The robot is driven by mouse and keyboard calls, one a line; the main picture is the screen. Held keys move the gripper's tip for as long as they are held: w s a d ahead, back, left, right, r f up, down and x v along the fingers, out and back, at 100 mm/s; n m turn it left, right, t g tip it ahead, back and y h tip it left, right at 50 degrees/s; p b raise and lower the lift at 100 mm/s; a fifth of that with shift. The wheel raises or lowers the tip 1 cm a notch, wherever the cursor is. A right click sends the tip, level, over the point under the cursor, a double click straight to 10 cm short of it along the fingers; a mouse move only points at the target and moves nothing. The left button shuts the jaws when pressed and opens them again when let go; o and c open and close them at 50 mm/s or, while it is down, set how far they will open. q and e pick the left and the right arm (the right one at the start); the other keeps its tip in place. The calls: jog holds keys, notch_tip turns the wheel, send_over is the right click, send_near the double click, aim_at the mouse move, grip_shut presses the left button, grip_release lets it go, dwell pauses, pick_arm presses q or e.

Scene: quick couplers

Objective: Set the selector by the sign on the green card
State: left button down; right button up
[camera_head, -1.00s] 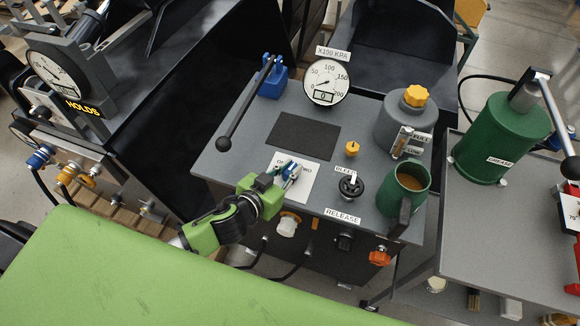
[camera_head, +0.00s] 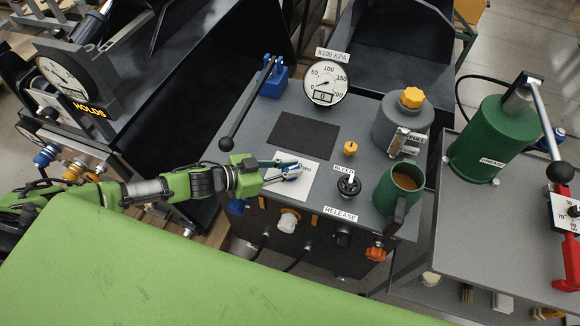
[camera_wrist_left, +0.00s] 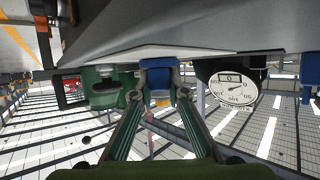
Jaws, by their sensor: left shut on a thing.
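The selector's white label plate (camera_head: 302,182) lies on top of the grey pump unit; part of its lettering, ending in "WO", shows above my gripper. My left gripper (camera_head: 286,172) reaches over the plate from the left and is shut on a blue piece, which looks like the selector's handle. In the left wrist view the blue piece (camera_wrist_left: 159,78) sits between the two fingertips. The gripper hides most of the selector, so I cannot tell its position. I make out no green card in these views. My right gripper is not in view.
Around the plate are a dark mat (camera_head: 303,135), a yellow knob (camera_head: 350,148), a black release knob (camera_head: 348,186), a green mug (camera_head: 402,188), a gauge (camera_head: 326,82) and a blue-based lever (camera_head: 245,108). A green grease canister (camera_head: 490,140) stands on the right-hand bench.

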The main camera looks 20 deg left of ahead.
pick_arm(q)
jog(key=shift+w+r, duration=0.1)
dwell(0.3)
jog(key=c, duration=1.9)
grip_release()
jog(key=shift+a, duration=0.1)
jog(key=v, duration=1)
jog(key=shift+a, duration=0.15)
jog(key=shift+v, duration=0.8)
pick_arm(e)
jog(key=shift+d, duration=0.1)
